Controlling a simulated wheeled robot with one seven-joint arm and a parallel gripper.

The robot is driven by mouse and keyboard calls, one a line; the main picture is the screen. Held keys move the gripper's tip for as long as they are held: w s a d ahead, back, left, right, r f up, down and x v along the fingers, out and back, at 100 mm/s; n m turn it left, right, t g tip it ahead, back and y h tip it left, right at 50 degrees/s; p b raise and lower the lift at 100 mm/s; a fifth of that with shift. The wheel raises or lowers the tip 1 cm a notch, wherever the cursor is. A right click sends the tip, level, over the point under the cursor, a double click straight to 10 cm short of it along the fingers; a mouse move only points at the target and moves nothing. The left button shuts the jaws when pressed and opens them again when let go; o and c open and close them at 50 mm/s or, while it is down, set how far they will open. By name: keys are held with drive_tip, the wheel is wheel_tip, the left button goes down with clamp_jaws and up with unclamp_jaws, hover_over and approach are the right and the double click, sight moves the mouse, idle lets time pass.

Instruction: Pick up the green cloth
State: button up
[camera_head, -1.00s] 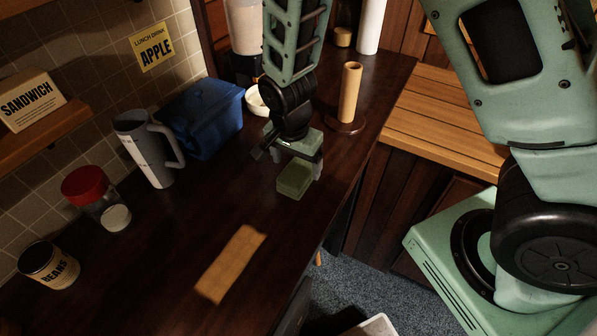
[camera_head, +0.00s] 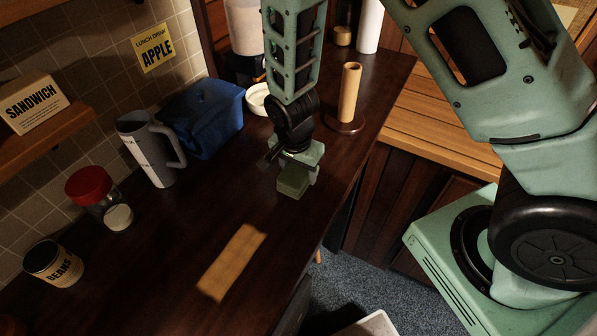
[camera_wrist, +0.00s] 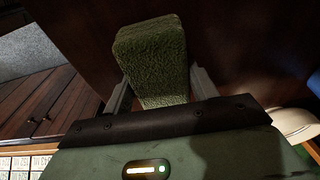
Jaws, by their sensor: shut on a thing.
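The green cloth (camera_head: 293,183) is a small, thick, folded block with a fuzzy surface. It is at the dark counter in the head view, near the counter's right edge. My gripper (camera_head: 294,175) is over it, pointing down, with its fingers shut on the cloth's two sides. In the wrist view the cloth (camera_wrist: 152,60) sits between the two fingers of my gripper (camera_wrist: 160,92) and sticks out past their tips. Whether the cloth still touches the counter is hard to tell.
On the dark counter (camera_head: 180,225) stand a blue bin (camera_head: 205,120), a grey mug (camera_head: 148,150), a red-lidded jar (camera_head: 95,195), a beans can (camera_head: 55,262), a white bowl (camera_head: 258,100) and a wooden paper-roll holder (camera_head: 349,95). The counter's front middle is clear except for a sunlit patch.

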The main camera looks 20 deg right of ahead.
sight(299, 168)
wheel_tip(299, 168, up, 10)
drive_tip(key=shift+r+b, duration=0.1)
drive_tip(key=shift+b, duration=0.8)
